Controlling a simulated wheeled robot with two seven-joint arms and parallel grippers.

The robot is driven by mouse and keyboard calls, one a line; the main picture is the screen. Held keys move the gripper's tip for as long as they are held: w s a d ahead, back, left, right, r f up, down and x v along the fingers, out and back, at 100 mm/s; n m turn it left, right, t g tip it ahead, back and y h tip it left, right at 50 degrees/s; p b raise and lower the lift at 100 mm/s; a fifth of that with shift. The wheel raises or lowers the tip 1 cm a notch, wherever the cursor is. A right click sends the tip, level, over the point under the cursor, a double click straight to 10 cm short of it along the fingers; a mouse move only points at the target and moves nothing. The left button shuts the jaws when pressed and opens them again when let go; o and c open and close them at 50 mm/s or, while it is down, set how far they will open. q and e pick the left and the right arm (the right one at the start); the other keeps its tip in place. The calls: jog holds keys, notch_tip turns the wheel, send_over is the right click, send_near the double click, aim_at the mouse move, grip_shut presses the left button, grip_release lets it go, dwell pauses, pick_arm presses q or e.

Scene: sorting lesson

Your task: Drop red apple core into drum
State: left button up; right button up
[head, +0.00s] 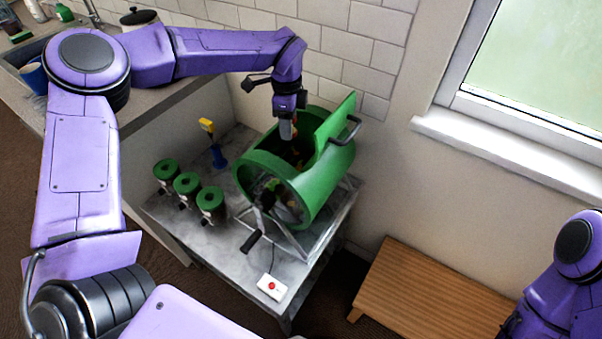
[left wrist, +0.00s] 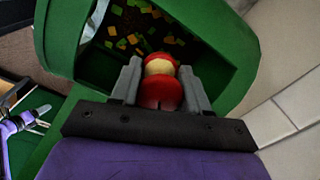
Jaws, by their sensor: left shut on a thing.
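The green drum (head: 318,195) lies on its side on a metal stand, with its lid (head: 336,120) swung up. It also shows in the left wrist view (left wrist: 58,40), where its opening holds many small orange, yellow and green scraps. My left gripper (head: 287,135) is right at the drum's opening, pointing down. In the left wrist view my left gripper (left wrist: 160,88) is shut on the red apple core (left wrist: 160,94), red at both ends with a pale middle. The core sits between the fingers over the opening. My right arm shows at the lower right; its gripper is not clearly visible.
The drum stands on a grey table (head: 225,250) with several green-lidded canisters (head: 187,186), a blue and yellow tool (head: 216,150) and a white box with a red button (head: 272,287). A wooden stool (head: 430,290) is at the right. A sink counter (head: 150,100) is behind left.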

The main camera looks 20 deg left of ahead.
pick_arm(q)
jog(key=shift+f, duration=0.4)
jog(key=shift+d+r, duration=0.1)
jog(key=shift+d, duration=0.05)
jog(key=o, duration=1.1)
notch_tip(320, 180, up, 10)
jog(key=shift+r+b, duration=0.25)
jog(key=shift+b, duration=0.8)
